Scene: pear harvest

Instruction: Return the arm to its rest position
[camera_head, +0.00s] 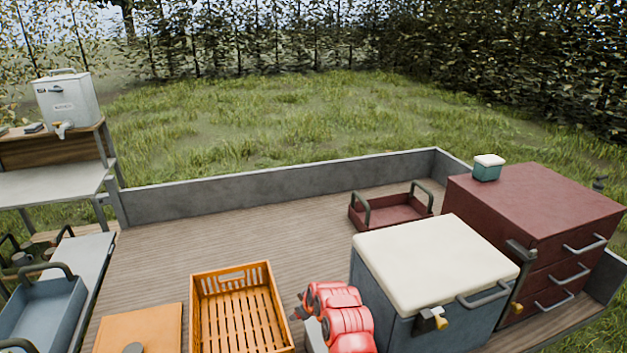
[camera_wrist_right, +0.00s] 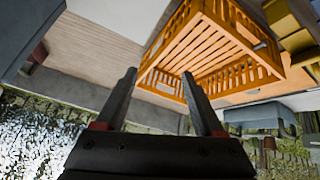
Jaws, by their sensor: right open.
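My right gripper (camera_wrist_right: 160,74) shows in the right wrist view with its two dark fingers spread apart. Nothing is between them. The orange slatted crate (camera_wrist_right: 205,50) is beyond the fingertips in that view, which is tilted. In the head view the crate (camera_head: 197,318) stands on the wooden deck at the bottom centre, and its visible inside is empty. My left gripper is in neither view.
A blue-grey cooler (camera_head: 376,300) with a white lid stands right of the crate, before a dark red drawer cabinet (camera_head: 560,255). A red tray (camera_head: 392,212) lies behind. The deck (camera_head: 230,235) behind the crate is clear, up to a grey side wall (camera_head: 270,177).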

